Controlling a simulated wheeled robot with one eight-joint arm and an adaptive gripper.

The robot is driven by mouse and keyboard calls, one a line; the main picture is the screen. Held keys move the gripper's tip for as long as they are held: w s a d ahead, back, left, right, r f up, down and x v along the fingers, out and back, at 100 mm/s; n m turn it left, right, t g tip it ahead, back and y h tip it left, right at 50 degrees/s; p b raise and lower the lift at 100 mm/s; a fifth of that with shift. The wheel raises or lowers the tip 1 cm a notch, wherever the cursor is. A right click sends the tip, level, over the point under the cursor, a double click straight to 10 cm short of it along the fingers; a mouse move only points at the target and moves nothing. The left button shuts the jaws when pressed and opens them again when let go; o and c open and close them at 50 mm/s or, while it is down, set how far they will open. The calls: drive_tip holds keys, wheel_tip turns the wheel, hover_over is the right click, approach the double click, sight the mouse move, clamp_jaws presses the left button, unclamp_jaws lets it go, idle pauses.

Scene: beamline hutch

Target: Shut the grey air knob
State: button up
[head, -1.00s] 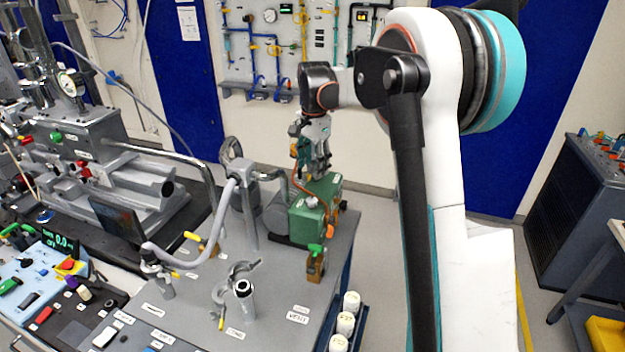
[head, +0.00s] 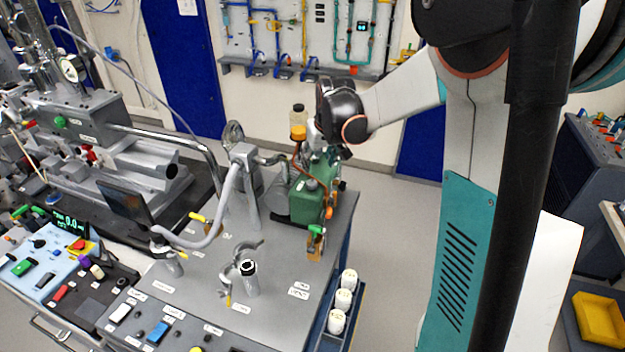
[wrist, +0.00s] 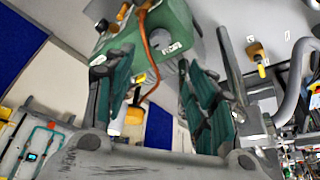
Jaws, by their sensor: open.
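The green pump (head: 311,203) stands at the far right corner of the grey bench, with a small grey knob (head: 312,184) on its top. I cannot tell whether this is the grey air knob, or whether it is open or shut. My gripper (head: 322,142) is above the pump's far end in the head view, mostly hidden by my dark wrist. In the wrist view my gripper (wrist: 165,100) is open, its teal-padded fingers apart with nothing clearly held. The green pump (wrist: 150,35) shows beyond the fingertips, with an orange hose (wrist: 150,55) crossing between them.
A green-handled brass valve (head: 315,243) is at the bench's right edge. A grey hose and stand (head: 245,180) are left of the pump. The wall panel (head: 260,72) carries coloured pipes.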

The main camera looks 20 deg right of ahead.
sight(312, 182)
drive_tip(key=b+x, duration=0.1)
drive_tip(key=x, duration=1.1)
drive_tip(key=shift+w+f, duration=0.1)
drive_tip(key=shift+f, duration=0.3)
drive_tip(key=shift+c, duration=0.6)
drive_tip(key=c, duration=0.9)
